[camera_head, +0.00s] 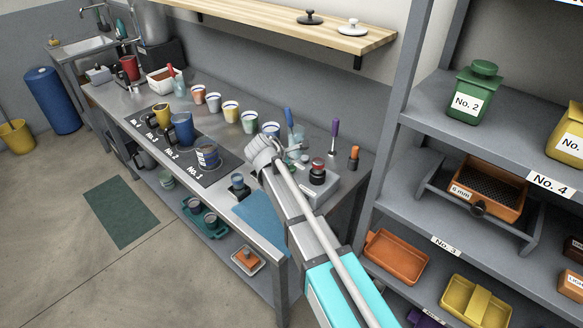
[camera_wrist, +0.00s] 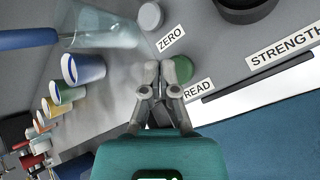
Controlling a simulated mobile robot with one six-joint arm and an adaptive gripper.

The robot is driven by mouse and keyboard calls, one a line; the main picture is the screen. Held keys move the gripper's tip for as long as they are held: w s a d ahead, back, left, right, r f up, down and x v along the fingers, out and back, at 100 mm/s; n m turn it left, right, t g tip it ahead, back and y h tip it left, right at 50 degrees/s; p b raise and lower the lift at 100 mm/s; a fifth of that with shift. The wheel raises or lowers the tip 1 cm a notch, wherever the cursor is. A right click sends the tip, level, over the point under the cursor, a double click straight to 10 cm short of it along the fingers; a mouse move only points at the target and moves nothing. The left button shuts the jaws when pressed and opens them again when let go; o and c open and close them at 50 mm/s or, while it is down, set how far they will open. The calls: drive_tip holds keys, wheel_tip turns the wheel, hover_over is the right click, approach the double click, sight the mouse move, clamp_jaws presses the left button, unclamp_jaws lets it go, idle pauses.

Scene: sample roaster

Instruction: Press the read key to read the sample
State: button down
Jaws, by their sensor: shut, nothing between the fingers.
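The read key is a round green button (camera_wrist: 181,69) beside the READ label (camera_wrist: 197,88) in the wrist view. My gripper (camera_wrist: 160,70) is shut and empty, its fingertips at the left edge of the green key and partly covering it. I cannot tell whether they touch it. A pale grey round key (camera_wrist: 150,15) by the ZERO label (camera_wrist: 171,39) lies beyond the fingertips. In the head view my gripper (camera_head: 264,153) is over the right end of the steel bench, beside the grey meter (camera_head: 323,190); my arm hides part of this area.
A dark round well (camera_wrist: 246,8) and a STRENGTH label (camera_wrist: 287,48) lie right of the keys. A glass vessel with a blue handle (camera_wrist: 105,30) and several colored cups (camera_wrist: 83,68) stand to the left. A blue mat (camera_head: 262,217) lies on the bench front. Shelves (camera_head: 405,190) rise at right.

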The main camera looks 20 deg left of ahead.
sight(290, 168)
drive_tip(key=shift+f, duration=0.2)
idle(0.5)
drive_tip(key=shift+f+b, duration=0.25)
drive_tip(key=shift+b, duration=0.2)
drive_tip(key=shift+f+b, duration=0.55)
idle(1.1)
drive_tip(key=shift+r, duration=0.15)
idle(0.3)
drive_tip(key=shift+r+p, duration=0.9)
drive_tip(key=shift+p, duration=0.15)
wheel_tip(290, 168, up, 5)
drive_tip(key=p, duration=0.5)
idle(0.9)
